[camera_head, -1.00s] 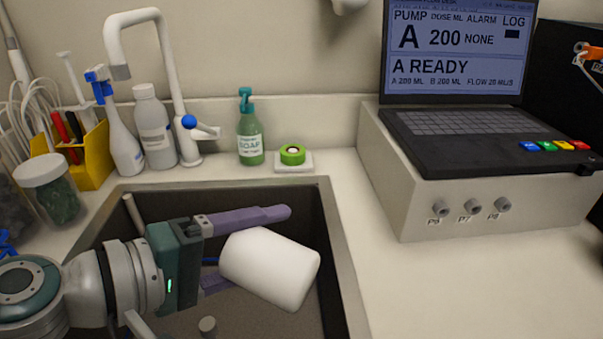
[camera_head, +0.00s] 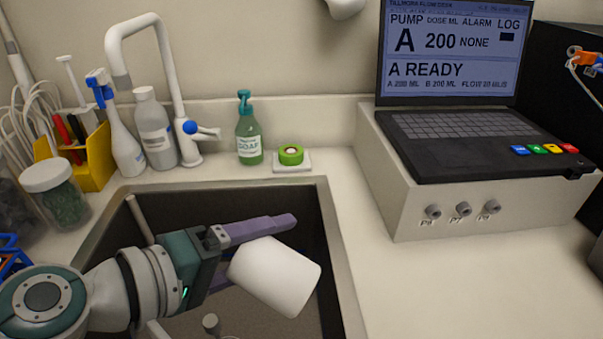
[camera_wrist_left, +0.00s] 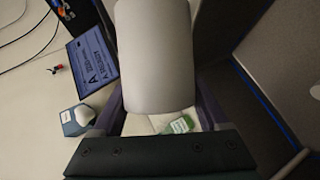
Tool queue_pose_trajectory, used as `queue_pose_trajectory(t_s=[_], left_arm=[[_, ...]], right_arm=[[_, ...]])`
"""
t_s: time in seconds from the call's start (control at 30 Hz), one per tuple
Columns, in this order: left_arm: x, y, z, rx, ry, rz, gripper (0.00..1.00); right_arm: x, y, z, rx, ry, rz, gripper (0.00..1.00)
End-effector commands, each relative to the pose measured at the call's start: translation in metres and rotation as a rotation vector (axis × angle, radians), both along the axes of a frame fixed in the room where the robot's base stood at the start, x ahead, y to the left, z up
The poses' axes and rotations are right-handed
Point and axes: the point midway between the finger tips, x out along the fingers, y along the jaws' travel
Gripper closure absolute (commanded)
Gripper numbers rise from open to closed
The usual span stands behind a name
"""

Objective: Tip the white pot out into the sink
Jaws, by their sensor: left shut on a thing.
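The white pot (camera_head: 276,277) is a smooth white cylinder, tilted on its side over the sink (camera_head: 338,255). My left gripper (camera_head: 262,255) comes in from the left and is shut on the pot, with a purple finger along its upper side. The lower finger is mostly hidden behind the pot. The pot's opening is not clearly visible. In the left wrist view the pot (camera_wrist_left: 155,55) fills the middle between the fingers. My right gripper is not in view.
Behind the sink stand a white tap (camera_head: 168,90), a green soap bottle (camera_head: 249,130), white bottles (camera_head: 155,130) and a green round item (camera_head: 291,155). A lidded jar (camera_head: 57,195) is at left. A pump unit with laptop (camera_head: 470,130) stands right; the counter before it is clear.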

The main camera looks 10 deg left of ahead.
Motion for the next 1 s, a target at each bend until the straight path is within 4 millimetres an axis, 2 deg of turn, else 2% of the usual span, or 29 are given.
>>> queue_pose_trajectory(t_s=[0.17,0.7,1.0], left_arm=[[0.0,0.0,0.005,0.009,-0.002,0.0,0.76],[0.0,-0.002,0.04,0.137,-0.034,0.0,0.76],[0.0,-0.002,0.045,0.175,-0.044,0.001,0.76]], right_arm=[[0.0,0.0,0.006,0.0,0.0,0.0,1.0],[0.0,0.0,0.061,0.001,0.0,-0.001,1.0],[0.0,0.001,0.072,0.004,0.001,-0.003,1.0]])
